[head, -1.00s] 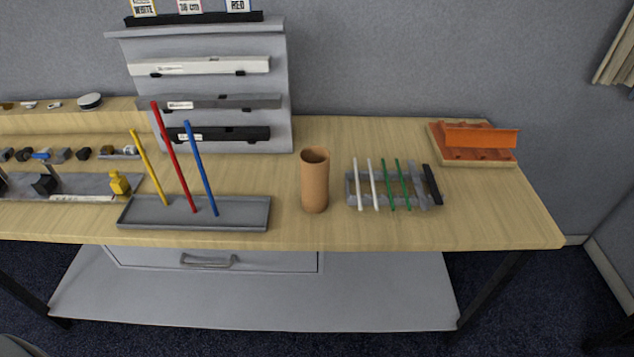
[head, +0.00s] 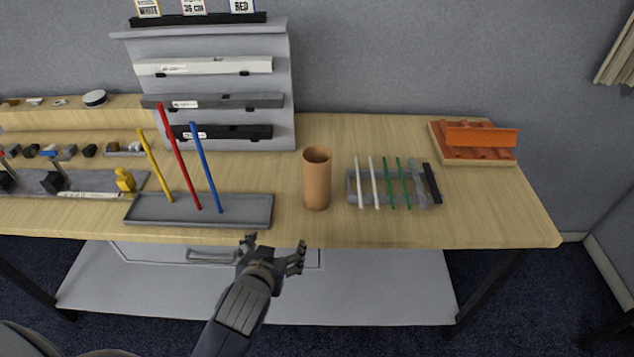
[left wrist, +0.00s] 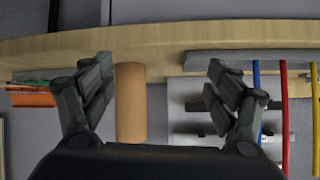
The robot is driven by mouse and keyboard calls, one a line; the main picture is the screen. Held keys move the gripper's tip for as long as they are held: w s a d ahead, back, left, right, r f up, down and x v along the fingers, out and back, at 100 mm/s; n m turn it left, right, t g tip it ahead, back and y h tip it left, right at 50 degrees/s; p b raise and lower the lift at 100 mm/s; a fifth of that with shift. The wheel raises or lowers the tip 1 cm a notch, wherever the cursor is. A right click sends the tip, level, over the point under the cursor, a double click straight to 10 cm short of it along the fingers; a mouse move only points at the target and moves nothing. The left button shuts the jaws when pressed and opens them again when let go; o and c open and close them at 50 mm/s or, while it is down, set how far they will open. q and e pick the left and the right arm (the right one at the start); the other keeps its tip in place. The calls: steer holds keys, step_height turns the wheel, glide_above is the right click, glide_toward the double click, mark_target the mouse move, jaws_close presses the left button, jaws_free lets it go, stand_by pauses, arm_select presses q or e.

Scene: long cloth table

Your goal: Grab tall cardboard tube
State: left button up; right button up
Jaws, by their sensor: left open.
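The tall cardboard tube (head: 317,180) is a tan, open-topped cylinder. It stands upright near the front edge of the table, right of the grey tray in the head view. My left gripper (head: 274,243) is in front of the table edge, left of the tube and nearer to me, with its fingers spread and empty. My right gripper is not in view.
A grey tray (head: 240,222) with yellow, red and blue rods stands left of the tube. A grey rack (head: 416,196) with white, green and black sticks is at its right. An orange holder (head: 482,139) sits at the far right. Bare wood (head: 330,232) lies before the tube.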

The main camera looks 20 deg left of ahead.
mark_target(315, 164)
arm_select(q)
steer(key=w+d+r+t, duration=0.1)
steer(key=w+r+t, duration=0.1)
steer(key=w, duration=0.3)
steer(key=w+d+r+t+p, duration=0.1)
steer(key=w+r+t, duration=0.1)
steer(key=w+r, duration=0.3)
steer(key=w+d+r+t, duration=0.2)
steer(key=w+r, duration=0.1)
steer(key=w, duration=0.2)
steer(key=shift+w+r+h, duration=0.1)
steer(key=shift+r+h, duration=0.2)
steer(key=shift+w+a+f, duration=0.1)
steer(key=shift+w+f, duration=0.05)
steer(key=shift+w, duration=0.4)
steer(key=shift+w+a+p, duration=0.1)
steer(key=shift+w+p, duration=0.35)
steer(key=shift+p, duration=0.1)
steer(key=w, duration=0.1)
steer(key=w+p, duration=0.1)
steer(key=w, duration=0.1)
steer(key=shift+a, duration=0.3)
steer(key=shift+w+f, duration=0.2)
steer(key=shift+w, duration=0.35)
steer(key=shift+c, duration=0.2)
